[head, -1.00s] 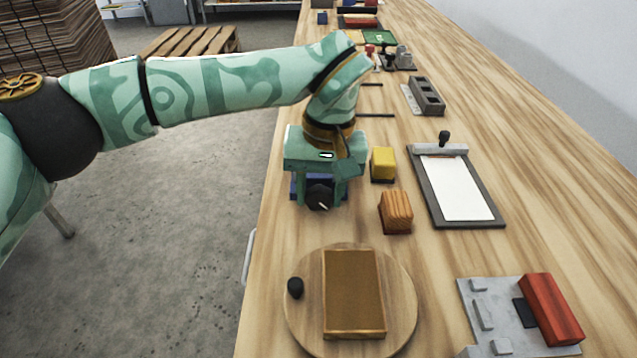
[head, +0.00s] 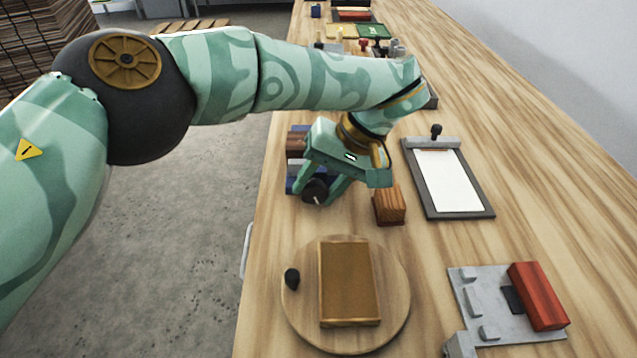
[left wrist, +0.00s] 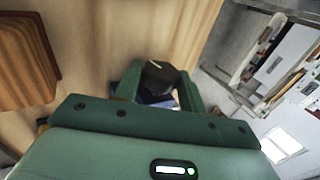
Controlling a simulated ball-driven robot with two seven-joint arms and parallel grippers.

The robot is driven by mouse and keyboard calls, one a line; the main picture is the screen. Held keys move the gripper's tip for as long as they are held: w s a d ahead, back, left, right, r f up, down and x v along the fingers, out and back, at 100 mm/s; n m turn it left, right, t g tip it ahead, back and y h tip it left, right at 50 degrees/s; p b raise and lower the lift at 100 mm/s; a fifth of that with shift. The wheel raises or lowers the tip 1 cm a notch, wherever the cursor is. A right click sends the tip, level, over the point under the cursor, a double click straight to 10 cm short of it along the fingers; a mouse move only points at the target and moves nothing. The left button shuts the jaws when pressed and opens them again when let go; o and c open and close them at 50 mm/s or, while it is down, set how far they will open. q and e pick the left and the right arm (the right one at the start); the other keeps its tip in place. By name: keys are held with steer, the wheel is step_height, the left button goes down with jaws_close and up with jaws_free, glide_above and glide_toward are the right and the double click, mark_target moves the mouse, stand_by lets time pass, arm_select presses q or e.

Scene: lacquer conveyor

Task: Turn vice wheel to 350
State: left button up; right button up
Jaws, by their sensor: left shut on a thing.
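The vice wheel (head: 314,191) is a black knob with a white mark at the front of a blue vice (head: 293,184) near the table's left edge. The mark points down and slightly right in the head view. My left gripper (head: 318,190) is tilted and shut on the wheel, its green fingers on either side of it. In the left wrist view, the wheel (left wrist: 161,76) sits between the two fingertips (left wrist: 160,92). The gripper body hides much of the vice. Any dial numbers are too small to read. My right gripper is not in view.
A striped wooden block (head: 389,206) stands close to the right of the gripper. A round board (head: 392,310) with a brown tray (head: 348,282) lies nearer. A clipboard (head: 448,180) and a grey fixture with a red block (head: 537,296) lie to the right.

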mark_target(319, 184)
arm_select(q)
steer(key=o, duration=0.8)
steer(key=shift+o, duration=0.8)
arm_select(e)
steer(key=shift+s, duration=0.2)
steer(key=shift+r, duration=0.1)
arm_select(q)
steer(key=shift+r, duration=0.35)
step_height(319, 184, up, 4)
steer(key=shift+s+f+p, duration=0.15)
steer(key=shift+f+p, duration=0.1)
steer(key=shift+p, duration=0.6)
steer(key=s+r+p, duration=0.7)
steer(key=s+r, duration=0.1)
steer(key=s, duration=0.5)
steer(key=shift+s+r, duration=0.35)
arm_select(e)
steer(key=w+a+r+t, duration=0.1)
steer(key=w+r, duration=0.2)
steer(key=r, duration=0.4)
